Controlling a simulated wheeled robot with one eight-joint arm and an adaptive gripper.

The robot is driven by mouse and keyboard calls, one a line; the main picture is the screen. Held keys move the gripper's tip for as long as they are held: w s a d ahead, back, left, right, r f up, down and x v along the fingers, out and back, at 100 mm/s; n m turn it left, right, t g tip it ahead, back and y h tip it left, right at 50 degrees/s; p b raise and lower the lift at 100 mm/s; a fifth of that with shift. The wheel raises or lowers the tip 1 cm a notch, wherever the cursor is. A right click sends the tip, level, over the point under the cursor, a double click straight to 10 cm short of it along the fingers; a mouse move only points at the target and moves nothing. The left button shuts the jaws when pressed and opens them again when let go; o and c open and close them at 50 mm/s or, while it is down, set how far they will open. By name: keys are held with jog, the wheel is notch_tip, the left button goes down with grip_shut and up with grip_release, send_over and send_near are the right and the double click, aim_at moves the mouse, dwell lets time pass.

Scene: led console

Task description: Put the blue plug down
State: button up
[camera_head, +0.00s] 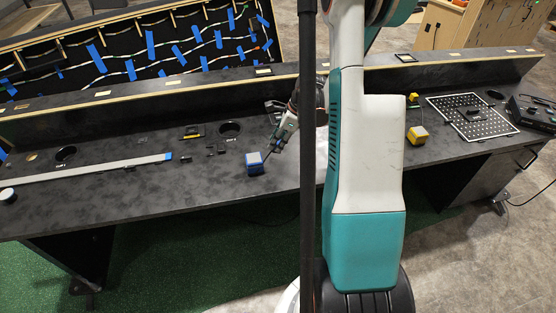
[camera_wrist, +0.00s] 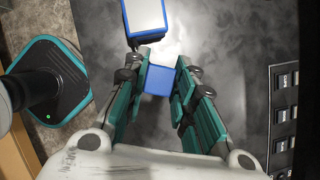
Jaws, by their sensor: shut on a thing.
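The small blue plug (camera_wrist: 158,80) sits between the two teal fingers of my gripper (camera_wrist: 160,70) in the wrist view. My gripper is shut on it. A blue box with a pale top (camera_wrist: 146,16) lies just beyond the fingertips, with a gap between it and the plug in that view. In the head view the same box (camera_head: 254,165) stands on the dark desk, and my gripper (camera_head: 273,148) points down close to its right side. I cannot make out the plug in the head view, nor tell its height above the desk.
A pale strip (camera_head: 90,173) lies further left. A yellow box (camera_head: 418,135), a small yellow piece (camera_head: 413,97) and a perforated plate (camera_head: 470,116) are to the right. A raised ledge (camera_head: 130,93) runs along the back.

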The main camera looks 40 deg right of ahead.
jog(key=shift+f+b, duration=1)
jog(key=shift+f, duration=2.65)
jog(key=shift+f, duration=0.2)
jog(key=o, duration=1.1)
jog(key=shift+c, duration=0.2)
jog(key=shift+r, duration=0.1)
jog(key=shift+r, duration=0.25)
jog(key=p+v, duration=0.4)
jog(key=v, duration=0.7)
jog(key=shift+s+r, duration=0.15)
jog(key=shift+r, duration=0.15)
jog(key=shift+d, duration=0.15)
